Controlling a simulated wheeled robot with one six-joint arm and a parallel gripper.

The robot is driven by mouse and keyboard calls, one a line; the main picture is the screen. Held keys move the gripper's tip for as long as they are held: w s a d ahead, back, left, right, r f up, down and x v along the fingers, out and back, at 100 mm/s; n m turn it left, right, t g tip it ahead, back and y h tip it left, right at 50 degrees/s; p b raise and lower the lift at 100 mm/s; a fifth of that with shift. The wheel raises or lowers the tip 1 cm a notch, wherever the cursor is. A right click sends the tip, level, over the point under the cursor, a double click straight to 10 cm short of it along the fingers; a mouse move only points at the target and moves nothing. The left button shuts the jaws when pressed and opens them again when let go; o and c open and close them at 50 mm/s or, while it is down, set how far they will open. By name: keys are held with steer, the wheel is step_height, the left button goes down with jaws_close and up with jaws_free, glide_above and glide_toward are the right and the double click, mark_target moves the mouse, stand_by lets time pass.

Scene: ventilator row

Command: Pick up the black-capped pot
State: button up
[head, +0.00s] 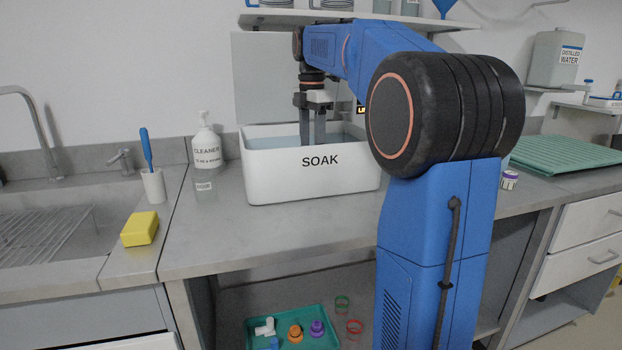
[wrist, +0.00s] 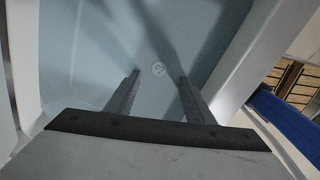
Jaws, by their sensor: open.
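No black-capped pot can be made out in either view. My gripper (head: 313,130) points down into the white tub marked SOAK (head: 300,184), with its fingertips hidden behind the front wall. In the wrist view my gripper (wrist: 159,78) is open, its two fingers apart with nothing between them. A small pale round mark or object (wrist: 158,69) shows beyond the fingertips on the tub's blue-grey inside; I cannot tell what it is.
A cleaner bottle (head: 206,148), a clear beaker (head: 204,190) and a yellow sponge (head: 139,229) stand left of the tub. A small white-and-purple pot (head: 509,180) stands right of my arm. A teal tray (head: 259,342) with small parts is below the bench.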

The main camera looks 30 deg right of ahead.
steer(key=shift+w+f, duration=0.1)
steer(key=shift+f, duration=3.55)
steer(key=shift+c, duration=0.2)
jaws_close()
steer(key=shift+r, duration=0.15)
